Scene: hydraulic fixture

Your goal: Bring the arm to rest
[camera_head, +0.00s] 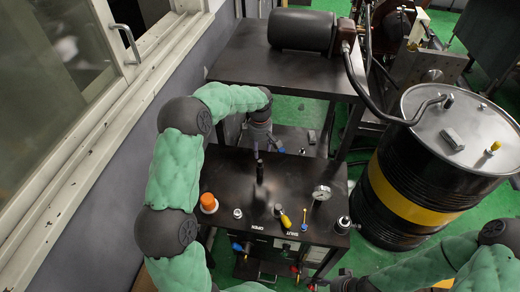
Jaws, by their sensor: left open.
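My left arm, in green padding, comes in from the left and bends over the far side of the dark fixture table (223,172). My left gripper (266,148) points down there, open, with no object visible in it. An upright black post (260,175) stands just below it; I cannot tell whether they touch. My right arm reaches in from the lower right. Its dark end (345,283) is low at the front of the fixture, partly cut off by the frame, and its fingers are not clear.
The fixture top carries an orange knob (208,202), a yellow handle (286,220) near the OPEN and SHUT labels, and a gauge (322,192). A black and yellow drum (415,190) stands at right. Behind is a bench (240,65) with a motor (301,29). A windowed wall is at left.

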